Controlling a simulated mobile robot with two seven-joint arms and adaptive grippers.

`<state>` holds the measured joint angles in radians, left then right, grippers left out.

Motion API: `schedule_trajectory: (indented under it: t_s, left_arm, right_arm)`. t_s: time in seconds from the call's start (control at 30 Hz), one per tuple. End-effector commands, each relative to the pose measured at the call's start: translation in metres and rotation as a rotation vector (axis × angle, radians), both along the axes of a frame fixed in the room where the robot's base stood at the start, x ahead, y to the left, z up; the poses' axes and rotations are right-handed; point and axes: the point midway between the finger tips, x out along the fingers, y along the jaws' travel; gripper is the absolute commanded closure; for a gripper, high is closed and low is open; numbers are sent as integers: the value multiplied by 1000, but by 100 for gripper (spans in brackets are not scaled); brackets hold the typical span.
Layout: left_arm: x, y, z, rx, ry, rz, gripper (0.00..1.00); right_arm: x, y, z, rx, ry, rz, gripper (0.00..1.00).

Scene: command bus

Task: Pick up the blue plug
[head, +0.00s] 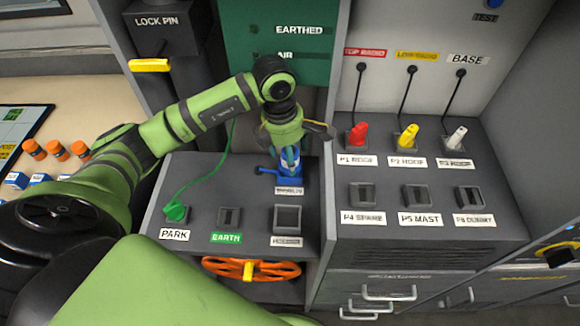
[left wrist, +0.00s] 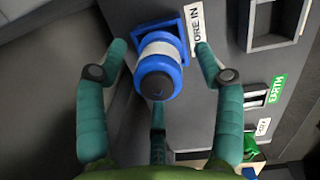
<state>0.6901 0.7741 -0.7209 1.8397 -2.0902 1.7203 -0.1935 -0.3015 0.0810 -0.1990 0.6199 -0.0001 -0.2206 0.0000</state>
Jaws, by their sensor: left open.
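The blue plug (head: 291,170) has a white band around its body. It sits upright in a socket on the grey console, below the green panel. My left gripper (head: 289,153) is directly above it, pointing down. The left wrist view shows the blue plug (left wrist: 158,78) end-on, with its blue socket frame behind it. There the teal fingers of my left gripper (left wrist: 161,50) are spread, one on each side and one below, with visible gaps at the sides. In the head view the fingers partly hide the plug. My right gripper is not in view.
A green plug (head: 176,212) with a green cable sits left, by the PARK label. Red (head: 357,134), yellow (head: 408,135) and white (head: 456,139) plugs stand on the right console. An orange handwheel (head: 250,269) is below. A grey wall stands close to the gripper's right.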

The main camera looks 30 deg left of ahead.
Motion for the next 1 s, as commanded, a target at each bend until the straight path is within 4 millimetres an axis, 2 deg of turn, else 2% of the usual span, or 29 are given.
schedule_trajectory:
  t_s: [0.03,0.07,0.3,0.47,0.83,1.0]
  left_arm:
    - [1,-1,-12,-1,1,1,32]
    - [1,-1,-14,0,0,1,32]
    - [1,-1,-13,1,-1,1,32]
    - [1,-1,-13,1,-1,1,96]
    - [1,-1,-13,0,-1,0,98]
    - [3,3,-4,-1,-2,3,98]
  right_arm:
    - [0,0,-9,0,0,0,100]
    - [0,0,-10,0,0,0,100]
    - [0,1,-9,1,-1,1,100]
    - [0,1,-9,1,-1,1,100]
    - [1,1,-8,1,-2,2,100]
    - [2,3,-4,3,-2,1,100]
